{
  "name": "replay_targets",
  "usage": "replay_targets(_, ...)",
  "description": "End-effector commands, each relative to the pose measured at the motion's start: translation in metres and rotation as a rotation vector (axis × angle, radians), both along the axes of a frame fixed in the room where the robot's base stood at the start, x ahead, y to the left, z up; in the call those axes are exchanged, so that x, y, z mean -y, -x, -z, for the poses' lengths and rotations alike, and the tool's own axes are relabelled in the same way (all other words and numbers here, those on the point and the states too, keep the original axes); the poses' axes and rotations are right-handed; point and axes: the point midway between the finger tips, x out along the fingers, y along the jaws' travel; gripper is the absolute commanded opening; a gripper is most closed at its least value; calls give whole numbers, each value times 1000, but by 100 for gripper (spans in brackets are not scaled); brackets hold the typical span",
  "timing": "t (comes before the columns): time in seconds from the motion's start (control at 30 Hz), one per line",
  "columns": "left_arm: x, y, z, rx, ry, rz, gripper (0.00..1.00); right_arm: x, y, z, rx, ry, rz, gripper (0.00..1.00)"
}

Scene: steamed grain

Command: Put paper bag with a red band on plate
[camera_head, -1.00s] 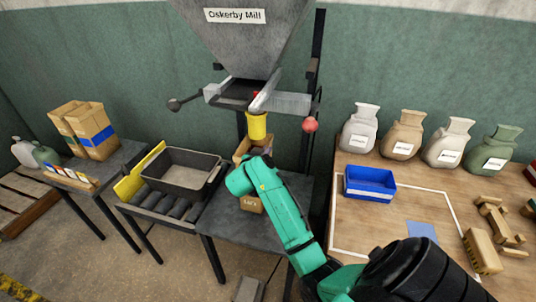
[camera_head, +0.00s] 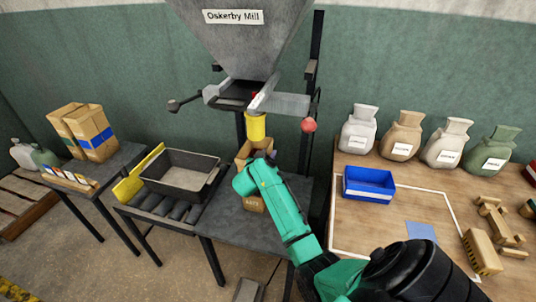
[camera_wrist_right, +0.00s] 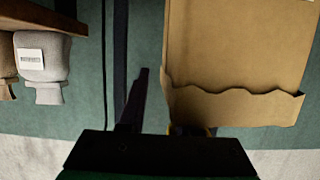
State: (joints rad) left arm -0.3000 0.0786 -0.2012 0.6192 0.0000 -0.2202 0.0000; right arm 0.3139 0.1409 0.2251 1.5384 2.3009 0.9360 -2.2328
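An open brown paper bag (camera_head: 254,204) stands under the yellow spout, partly hidden by my right arm. No red band shows on it. Its wide brown side and wavy-edged mouth fill the right of the right wrist view (camera_wrist_right: 240,60). My right gripper (camera_wrist_right: 165,105) is at the bag's mouth edge. One dark finger stands left of the bag with a gap between, and the other is mostly hidden by the bag. In the head view my arm covers the fingers. I cannot make out a plate for certain. My left gripper is out of view.
The yellow spout (camera_head: 256,127) hangs just above the bag, with a lever and red knob (camera_head: 308,125) beside it. A grey tray (camera_head: 208,185) stands left. Bags with blue (camera_head: 98,138) and green bands stand far left. A blue bin (camera_head: 369,184) is on the right table.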

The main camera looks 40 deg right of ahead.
Motion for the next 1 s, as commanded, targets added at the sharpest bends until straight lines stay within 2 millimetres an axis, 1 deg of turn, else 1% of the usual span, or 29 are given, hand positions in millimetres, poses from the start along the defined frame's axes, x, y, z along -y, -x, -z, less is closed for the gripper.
replay_targets(0.13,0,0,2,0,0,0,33,-1,0,0,-2,-2,-1,34)
replay_targets(0.27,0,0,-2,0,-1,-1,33,-13,8,-6,-2,-1,-2,34)
replay_targets(0.6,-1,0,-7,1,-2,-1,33,-66,45,-25,-2,-2,-2,34)
replay_targets(0.77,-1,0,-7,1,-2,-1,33,-86,59,-33,-2,-2,-2,34)
replay_targets(0.9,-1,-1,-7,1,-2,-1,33,-94,65,-36,-1,-2,0,34)
replay_targets(1.0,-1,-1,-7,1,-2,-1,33,-95,66,-37,-2,-1,0,34)
